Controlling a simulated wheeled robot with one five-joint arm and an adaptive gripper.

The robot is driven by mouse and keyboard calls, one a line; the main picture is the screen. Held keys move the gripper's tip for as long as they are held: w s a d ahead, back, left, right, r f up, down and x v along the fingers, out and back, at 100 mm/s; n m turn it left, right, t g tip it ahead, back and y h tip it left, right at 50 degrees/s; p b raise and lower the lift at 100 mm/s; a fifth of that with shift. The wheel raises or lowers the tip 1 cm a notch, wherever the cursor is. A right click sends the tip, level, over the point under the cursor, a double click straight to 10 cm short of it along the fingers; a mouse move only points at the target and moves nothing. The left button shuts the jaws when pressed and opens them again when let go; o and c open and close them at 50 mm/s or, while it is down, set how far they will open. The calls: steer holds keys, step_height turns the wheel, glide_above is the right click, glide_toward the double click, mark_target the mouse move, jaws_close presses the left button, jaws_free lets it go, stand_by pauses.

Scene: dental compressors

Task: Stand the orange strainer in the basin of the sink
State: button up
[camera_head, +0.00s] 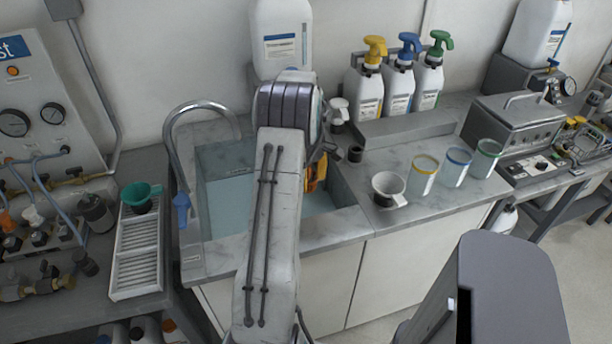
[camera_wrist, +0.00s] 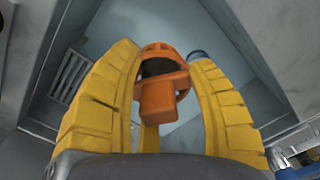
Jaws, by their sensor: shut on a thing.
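The orange strainer (camera_wrist: 160,82) is between the yellow fingers of my gripper (camera_wrist: 160,95) in the wrist view, and the fingers are shut on it. Its rounded cup end points away from the camera, with a dark opening, and a blocky orange part is nearer. In the head view my arm covers most of my gripper (camera_head: 316,175), and I cannot pick out the strainer there. The sink basin (camera_head: 228,205) lies under my gripper, with pale blue-grey walls and floor. I cannot tell whether the strainer touches the basin floor.
A curved faucet (camera_head: 180,140) stands at the sink's left rim. A white strainer (camera_head: 387,188) and several colour-rimmed cups (camera_head: 422,175) stand on the right counter. A green strainer (camera_head: 140,197) sits on a white rack (camera_head: 136,255) at left. Spray bottles (camera_head: 398,85) stand behind.

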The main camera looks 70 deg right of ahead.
steer(key=shift+f+b, duration=6.55)
steer(key=shift+f, duration=2.7)
steer(key=shift+f, duration=0.3)
steer(key=shift+f+b, duration=0.95)
steer(key=shift+f, duration=0.15)
steer(key=o, duration=1)
steer(key=c, duration=0.3)
steer(key=shift+c, duration=0.2)
steer(key=shift+r, duration=0.1)
